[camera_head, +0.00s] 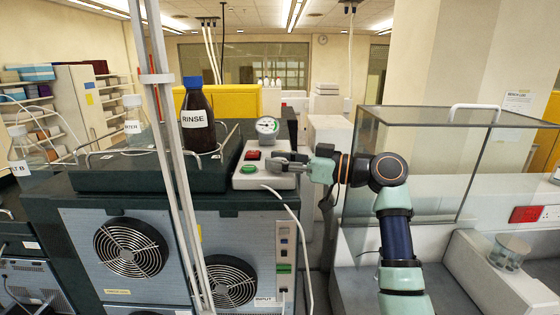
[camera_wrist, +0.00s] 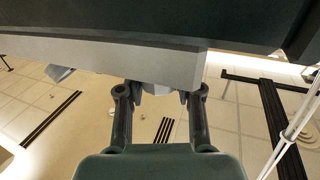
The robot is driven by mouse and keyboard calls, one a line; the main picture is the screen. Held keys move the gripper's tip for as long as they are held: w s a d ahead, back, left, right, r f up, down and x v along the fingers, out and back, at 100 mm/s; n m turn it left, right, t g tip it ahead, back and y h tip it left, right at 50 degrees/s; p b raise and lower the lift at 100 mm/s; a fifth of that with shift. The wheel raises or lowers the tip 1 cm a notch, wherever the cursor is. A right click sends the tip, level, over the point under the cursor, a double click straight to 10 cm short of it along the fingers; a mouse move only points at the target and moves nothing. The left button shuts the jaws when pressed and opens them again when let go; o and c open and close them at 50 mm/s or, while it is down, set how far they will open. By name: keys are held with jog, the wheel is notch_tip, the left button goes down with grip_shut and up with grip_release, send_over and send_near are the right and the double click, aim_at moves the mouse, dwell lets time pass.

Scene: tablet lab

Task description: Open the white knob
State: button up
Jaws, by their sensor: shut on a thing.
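The white knob (camera_wrist: 157,88) shows in the wrist view as a small pale shape at the edge of a light grey box. My gripper (camera_wrist: 159,95) has one finger on each side of it and is shut on it. In the head view my gripper (camera_head: 283,161) reaches in from the right to the right side of the white control box (camera_head: 262,181). The knob itself is hidden there behind my fingers, and its turn angle cannot be told.
The box also carries a red switch (camera_head: 252,155), a green button (camera_head: 248,169) and a round gauge (camera_head: 267,126). A brown RINSE bottle (camera_head: 197,120) stands to the left on a dark tray (camera_head: 120,176). A glass enclosure (camera_head: 430,150) stands on the right, behind my arm.

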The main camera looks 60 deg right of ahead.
jog(key=o, duration=1.2)
jog(key=shift+c, duration=0.2)
jog(key=shift+s, duration=0.1)
jog(key=s+d, duration=0.1)
jog(key=s, duration=1)
jog(key=shift+s+d, duration=0.25)
jog(key=shift+s, duration=0.1)
